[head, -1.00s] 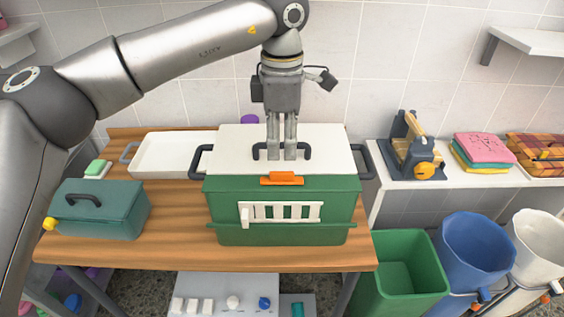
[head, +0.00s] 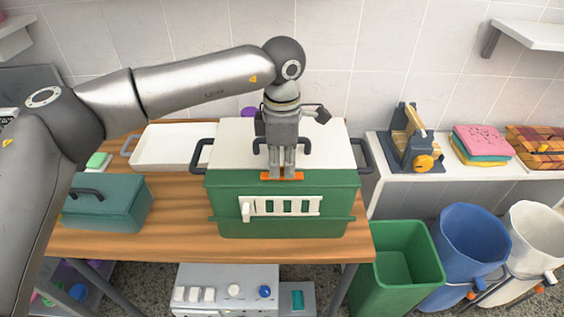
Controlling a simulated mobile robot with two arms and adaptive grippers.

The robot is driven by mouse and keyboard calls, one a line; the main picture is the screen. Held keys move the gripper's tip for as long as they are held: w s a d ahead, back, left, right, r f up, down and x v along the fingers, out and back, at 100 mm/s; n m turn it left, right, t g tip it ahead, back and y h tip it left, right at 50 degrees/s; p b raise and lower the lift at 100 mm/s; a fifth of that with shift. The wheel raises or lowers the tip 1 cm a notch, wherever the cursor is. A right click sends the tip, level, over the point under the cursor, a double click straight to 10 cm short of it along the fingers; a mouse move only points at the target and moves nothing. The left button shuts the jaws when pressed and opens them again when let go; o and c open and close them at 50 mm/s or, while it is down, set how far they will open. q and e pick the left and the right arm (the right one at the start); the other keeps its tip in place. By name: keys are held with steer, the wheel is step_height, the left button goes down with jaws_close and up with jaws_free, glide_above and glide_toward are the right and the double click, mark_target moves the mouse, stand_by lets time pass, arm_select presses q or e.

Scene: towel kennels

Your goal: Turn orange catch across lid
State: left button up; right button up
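A green box (head: 283,226) with a white lid (head: 232,152) stands on the wooden table. The orange catch (head: 266,176) sits at the lid's front edge, lying lengthwise along it. My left gripper (head: 283,176) points down in front of the lid handle, with its fingertips at the catch and covering its middle. The fingers are close together; whether they grip the catch cannot be made out. The dark lid handle (head: 307,146) is partly hidden behind the gripper. My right gripper is out of view.
A white tray (head: 165,150) stands behind left and a teal lidded box (head: 113,208) at left on the table (head: 160,243). A green bin (head: 408,262) and blue bucket (head: 470,250) stand right of the table. A shelf at right holds folded towels (head: 482,143).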

arm_select(q)
jaws_close()
steer(key=shift+f+n+b, duration=0.1)
steer(key=shift+n+b, duration=0.2)
steer(key=shift+b, duration=0.25)
steer(key=shift+f+n+b, duration=0.1)
steer(key=shift+n+b, duration=0.5)
steer(key=shift+b, duration=0.05)
steer(key=n+b, duration=0.4)
steer(key=n, duration=0.1)
steer(key=shift+b, duration=0.4)
steer(key=n+b, duration=0.3)
steer(key=n, duration=0.2)
steer(key=shift+n, duration=0.3)
steer(key=n+b, duration=0.2)
steer(key=n, duration=0.3)
steer(key=shift+r+b, duration=0.2)
steer(key=shift+b, duration=0.15)
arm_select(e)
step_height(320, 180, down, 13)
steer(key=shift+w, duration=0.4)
arm_select(q)
steer(key=shift+n, duration=0.4)
